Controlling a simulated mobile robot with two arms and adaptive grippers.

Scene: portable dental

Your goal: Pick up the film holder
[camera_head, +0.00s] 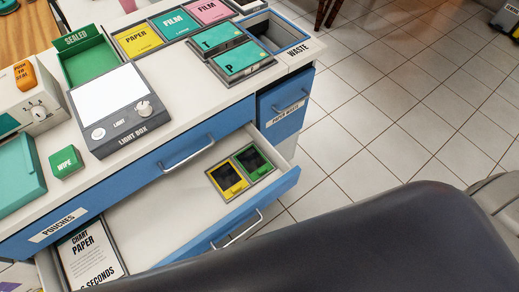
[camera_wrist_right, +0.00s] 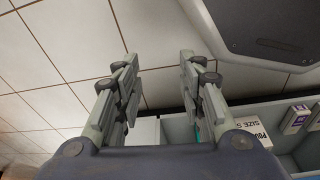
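An open drawer in the head view holds two small framed pieces with dark windows, one yellow (camera_head: 227,178) and one green (camera_head: 254,161), side by side in a grey tray. They look like film holders, but I cannot read their labels. My right gripper (camera_wrist_right: 158,75) shows in the right wrist view, open, with its two fingers apart and nothing between them. Floor tiles lie behind it. Neither framed piece is identifiable in that view. No gripper shows in the head view, and my left gripper is out of sight.
The counter above the drawer bears a light box (camera_head: 118,132), a green SEALED tray (camera_head: 92,61), colored trays and a waste opening (camera_head: 276,31). A large dark padded shape (camera_head: 350,240) fills the lower right.

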